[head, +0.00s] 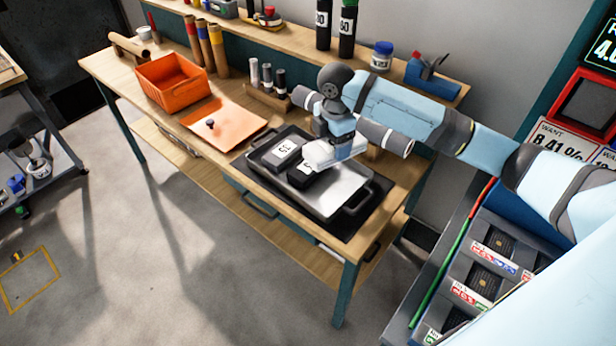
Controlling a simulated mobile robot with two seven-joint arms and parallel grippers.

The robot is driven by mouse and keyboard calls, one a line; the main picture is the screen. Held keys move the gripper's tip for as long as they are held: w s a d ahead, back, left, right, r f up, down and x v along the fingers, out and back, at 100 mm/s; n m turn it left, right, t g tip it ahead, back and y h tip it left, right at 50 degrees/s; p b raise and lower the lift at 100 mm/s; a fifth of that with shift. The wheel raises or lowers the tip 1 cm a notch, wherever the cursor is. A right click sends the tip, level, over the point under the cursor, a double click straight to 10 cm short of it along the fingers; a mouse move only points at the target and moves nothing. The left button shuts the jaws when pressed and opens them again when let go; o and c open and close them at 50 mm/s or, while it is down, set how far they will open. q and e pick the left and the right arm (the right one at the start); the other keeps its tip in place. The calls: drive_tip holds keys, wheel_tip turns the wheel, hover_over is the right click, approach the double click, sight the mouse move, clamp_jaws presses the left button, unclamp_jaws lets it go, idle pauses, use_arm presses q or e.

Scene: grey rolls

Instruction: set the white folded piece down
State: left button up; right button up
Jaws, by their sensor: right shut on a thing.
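My right gripper (337,147) reaches down over the grey tray (349,186) on the workbench. It is shut on the white folded piece (317,156), which shows as a pale shape at the fingers. The piece is just above or touching a black block with a white label (301,178) in the tray; I cannot tell which. A second dark block with a numbered white label (283,151) lies beside it in the tray. The gripper's fingertips are partly hidden. My left gripper is not in view.
The tray rests on a black mat (252,185) on the wooden bench (122,75). Left of it are an orange lid (222,127), an orange bin (172,84) and upright rolls (217,48). Small cylinders (266,76) stand behind. The tray's right part is bare.

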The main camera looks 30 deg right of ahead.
drive_tip(key=w+d+r+n, duration=0.1)
drive_tip(key=n, duration=0.1)
drive_tip(key=w+d+r+n+b, duration=0.1)
drive_tip(key=n, duration=0.1)
drive_tip(key=shift+d+r, duration=0.1)
approach(330, 194)
drive_tip(key=f, duration=0.3)
drive_tip(key=w+d+f, duration=0.1)
drive_tip(key=f, duration=0.1)
drive_tip(key=shift+d+f, duration=0.15)
drive_tip(key=shift+f, duration=0.1)
drive_tip(key=shift+f, duration=0.1)
drive_tip(key=o, duration=1)
